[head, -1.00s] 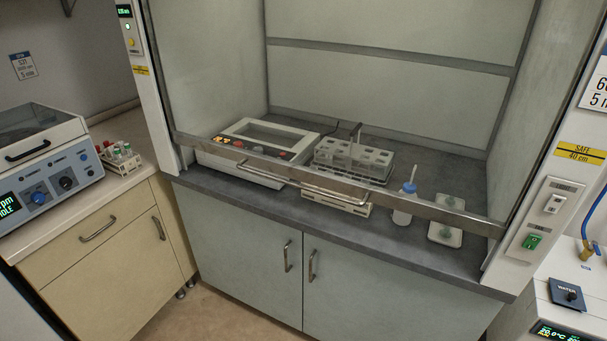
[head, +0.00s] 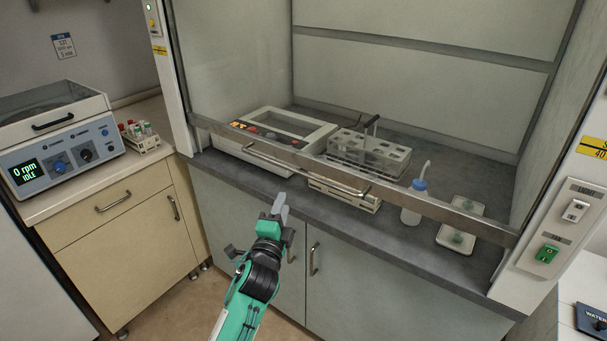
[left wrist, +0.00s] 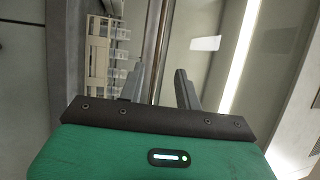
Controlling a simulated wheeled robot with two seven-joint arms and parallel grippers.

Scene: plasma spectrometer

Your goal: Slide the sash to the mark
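The sash is a clear pane with a metal bottom rail (head: 400,192), low across the fume hood front, with a gap above the bench edge. A bar handle (head: 300,172) is fixed on the rail. A yellow mark label (head: 593,147) is on the right post, higher than the rail's right end. My left gripper (head: 276,208) is in front of the hood, below and apart from the handle. In the left wrist view its fingers (left wrist: 161,80) are apart with nothing between them, and a metal bar (left wrist: 157,45) runs beyond them. My right gripper is not in view.
Inside the hood are a device with a lid (head: 275,135), a tube rack (head: 365,155), a wash bottle (head: 413,203) and white dishes (head: 460,225). Cabinet doors (head: 350,275) are below. A centrifuge (head: 60,150) and small rack (head: 140,138) stand on the left counter.

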